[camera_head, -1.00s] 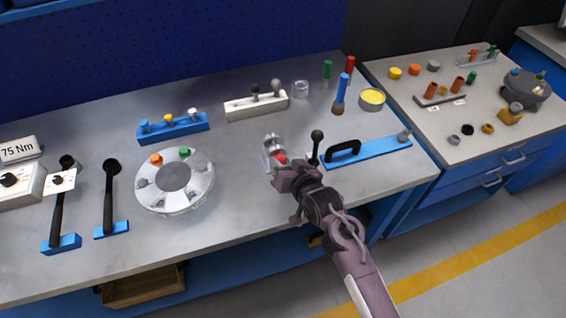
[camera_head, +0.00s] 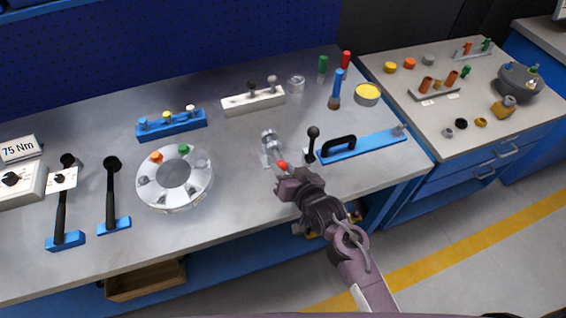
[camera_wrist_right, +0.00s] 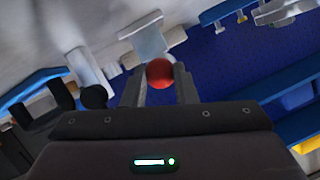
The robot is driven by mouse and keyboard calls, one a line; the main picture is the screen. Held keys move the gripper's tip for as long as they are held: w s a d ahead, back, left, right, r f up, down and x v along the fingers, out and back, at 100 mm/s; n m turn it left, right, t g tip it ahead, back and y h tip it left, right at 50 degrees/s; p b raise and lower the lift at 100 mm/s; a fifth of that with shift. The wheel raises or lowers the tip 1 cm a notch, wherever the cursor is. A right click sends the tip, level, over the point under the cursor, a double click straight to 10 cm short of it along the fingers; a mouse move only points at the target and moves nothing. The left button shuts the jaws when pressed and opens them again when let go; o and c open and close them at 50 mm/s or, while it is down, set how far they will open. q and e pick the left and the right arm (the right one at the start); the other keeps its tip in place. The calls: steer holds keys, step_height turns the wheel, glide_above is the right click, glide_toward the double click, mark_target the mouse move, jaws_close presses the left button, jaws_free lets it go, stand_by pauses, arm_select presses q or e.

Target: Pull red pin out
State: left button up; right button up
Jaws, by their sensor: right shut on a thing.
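The red pin shows as a round red knob (camera_head: 282,165) in the head view, with a grey shaft running up-left from it toward a small silver metal fixture (camera_head: 268,138) on the bench. My right gripper (camera_head: 284,172) is shut on the red pin, on the front side of the fixture. In the right wrist view the red knob (camera_wrist_right: 160,73) sits between the two fingertips (camera_wrist_right: 160,85). I cannot tell whether the shaft's far end is still inside the fixture. My left gripper is not in view.
A black ball-topped lever (camera_head: 312,140) and a blue plate with a black handle (camera_head: 375,143) stand close to the right of my right gripper. A round flanged part (camera_head: 202,188) lies to the left. The bench front between them is clear.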

steer(key=shift+s+d+p, duration=0.35)
steer(key=shift+s+p, duration=0.25)
steer(key=shift+s, duration=0.5)
steer(key=shift+s+d+p, duration=0.35)
steer(key=shift+s+p, duration=0.3)
steer(key=shift+s, duration=0.4)
steer(key=shift+s+d+p, duration=0.35)
steer(key=shift+s+p, duration=0.25)
steer(key=shift+s, duration=0.5)
